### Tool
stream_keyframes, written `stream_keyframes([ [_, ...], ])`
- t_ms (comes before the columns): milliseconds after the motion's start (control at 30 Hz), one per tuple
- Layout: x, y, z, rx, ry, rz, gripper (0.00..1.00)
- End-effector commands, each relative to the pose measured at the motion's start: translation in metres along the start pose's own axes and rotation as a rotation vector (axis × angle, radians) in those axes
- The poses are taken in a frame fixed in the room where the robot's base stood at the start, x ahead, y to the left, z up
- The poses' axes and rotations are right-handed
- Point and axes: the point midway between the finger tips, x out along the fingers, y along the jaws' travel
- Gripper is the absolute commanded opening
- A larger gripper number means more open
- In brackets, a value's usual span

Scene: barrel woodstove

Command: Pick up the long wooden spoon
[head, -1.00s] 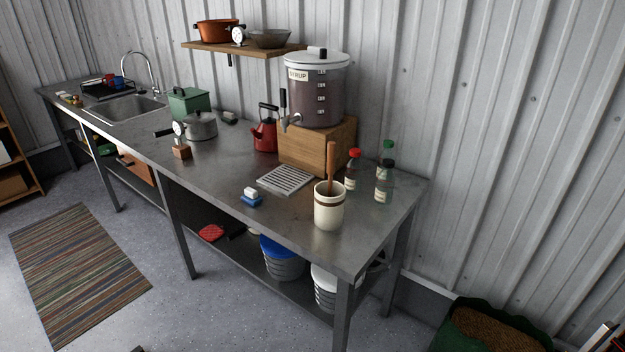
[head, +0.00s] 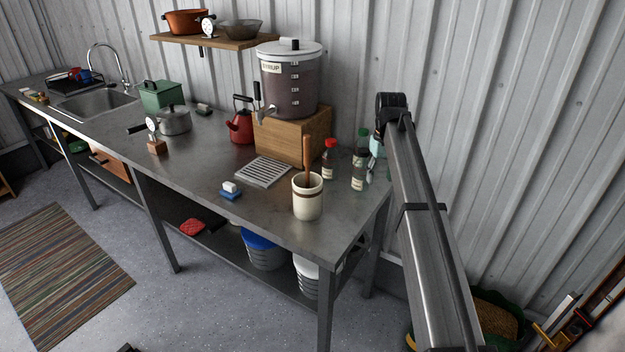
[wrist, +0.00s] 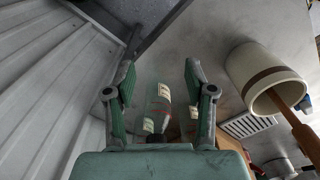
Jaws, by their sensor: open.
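The long wooden spoon (head: 307,158) stands handle up in a cream crock with a brown band (head: 308,202), near the right end of the steel counter; its lower end is hidden inside. In the wrist view the spoon's handle (wrist: 299,132) sticks out of the crock (wrist: 258,72) at the right. My gripper (wrist: 158,75) is open and empty, left of the crock in that view, with bottles showing between and beyond its fingers. In the head view my gripper (head: 376,150) is partly hidden at the counter's right end, beside the bottles.
A red-capped bottle (head: 329,160) and a dark-capped bottle (head: 359,170) stand right of the crock, with a green-capped one behind. A syrup dispenser (head: 290,80) sits on a wooden block behind. The corrugated wall (head: 480,110) is close to my arm.

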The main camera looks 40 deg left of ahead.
Motion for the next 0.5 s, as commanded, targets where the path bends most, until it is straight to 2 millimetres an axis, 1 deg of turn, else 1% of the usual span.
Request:
stream_keyframes([
  [33,-0.041,-0.031,-0.035,-0.054,0.005,0.001,0.55],
  [67,-0.061,-0.048,-0.046,-0.083,0.006,0.001,0.55],
  [100,-0.086,-0.071,-0.059,-0.12,0.005,0.001,0.55],
  [167,-0.122,-0.103,-0.074,-0.169,0.004,0.001,0.55],
  [200,-0.143,-0.122,-0.081,-0.198,0.003,0.0,0.55],
  [300,-0.186,-0.161,-0.093,-0.257,0.001,0.0,0.55],
  [333,-0.197,-0.17,-0.094,-0.27,0.001,0.0,0.55],
  [400,-0.213,-0.186,-0.097,-0.293,-0.001,0.0,0.55],
  [500,-0.224,-0.197,-0.097,-0.311,-0.002,-0.001,0.55],
])
